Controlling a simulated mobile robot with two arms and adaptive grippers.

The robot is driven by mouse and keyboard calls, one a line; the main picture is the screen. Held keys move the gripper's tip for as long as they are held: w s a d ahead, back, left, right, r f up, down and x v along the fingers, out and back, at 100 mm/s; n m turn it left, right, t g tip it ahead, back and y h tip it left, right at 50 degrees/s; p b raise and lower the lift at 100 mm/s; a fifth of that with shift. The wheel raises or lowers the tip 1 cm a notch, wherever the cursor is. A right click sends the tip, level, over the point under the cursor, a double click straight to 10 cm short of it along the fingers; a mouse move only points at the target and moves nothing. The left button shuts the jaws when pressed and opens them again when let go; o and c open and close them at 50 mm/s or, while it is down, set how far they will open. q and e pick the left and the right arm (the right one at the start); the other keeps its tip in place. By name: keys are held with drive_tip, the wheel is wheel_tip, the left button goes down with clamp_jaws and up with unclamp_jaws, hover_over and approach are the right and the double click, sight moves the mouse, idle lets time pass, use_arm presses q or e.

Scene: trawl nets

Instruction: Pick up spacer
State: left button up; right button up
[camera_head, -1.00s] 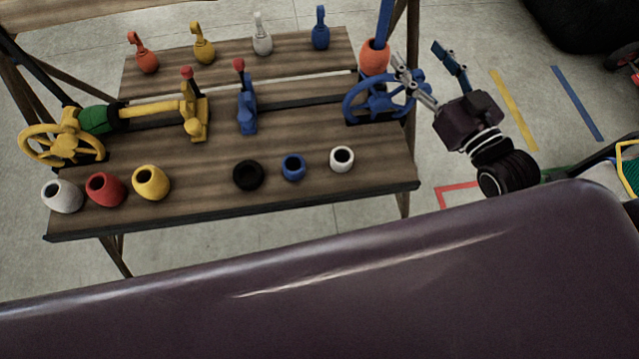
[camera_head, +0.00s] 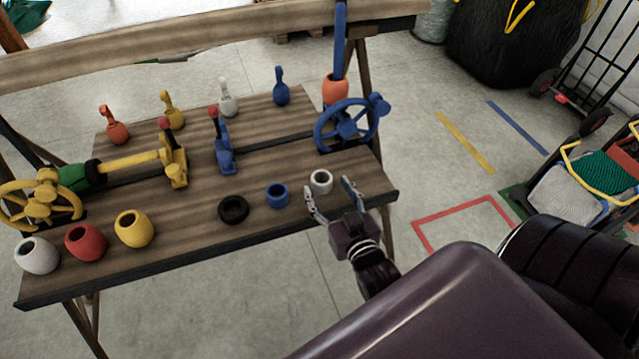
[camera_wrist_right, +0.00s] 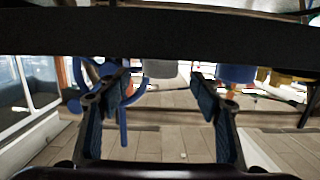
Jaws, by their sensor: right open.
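A small white hollow ring (camera_head: 321,181), which looks like a spacer, stands on the wooden table near its front right edge. It also shows in the right wrist view (camera_wrist_right: 160,68), between the fingers in that picture. A blue ring (camera_head: 277,195) and a black ring (camera_head: 233,208) stand to its left. My right gripper (camera_head: 327,186) is open, with its fingers on either side of the white ring on the near side. I cannot tell whether they touch it. In the right wrist view the open fingers (camera_wrist_right: 160,84) hold nothing. My left gripper is not in view.
The table (camera_head: 290,153) carries a blue handwheel (camera_head: 348,128) behind the white ring, and a blue lever (camera_head: 222,150). White, red and yellow (camera_head: 134,228) barrel shapes stand at the front left. Bottle-like pieces line the back shelf.

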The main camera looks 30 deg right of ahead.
sight(326, 187)
drive_tip(key=x, duration=0.5)
drive_tip(key=shift+f, duration=0.3)
drive_tip(key=c, duration=1.3)
